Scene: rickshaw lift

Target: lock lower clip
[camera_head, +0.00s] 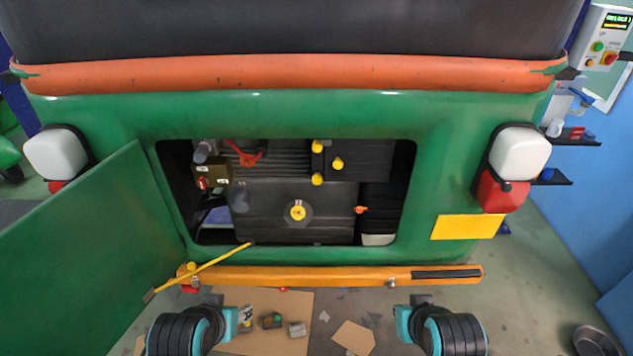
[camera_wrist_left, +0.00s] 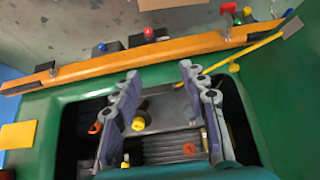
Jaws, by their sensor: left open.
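A black box (camera_head: 362,162) sits at the upper right of the engine bay. Two small yellow pieces are on its left edge: an upper one (camera_head: 317,146) and a lower one (camera_head: 317,180), which looks like the lower clip. I cannot tell whether it is fastened. In the left wrist view, turned about upside down, a yellow piece (camera_wrist_left: 125,163) shows near the bottom, partly hidden. My left gripper (camera_wrist_left: 158,72) is open and empty there, its fingers spread before the engine bay. In the head view, my two arms reach in at the bottom; I make out no fingers.
The green door (camera_head: 85,250) hangs open at the left, with a yellow rod (camera_head: 205,268) beside it. An orange bumper (camera_head: 335,276) crosses below the opening. A yellow round cap (camera_head: 298,210) and an orange knob (camera_head: 361,209) are lower in the bay.

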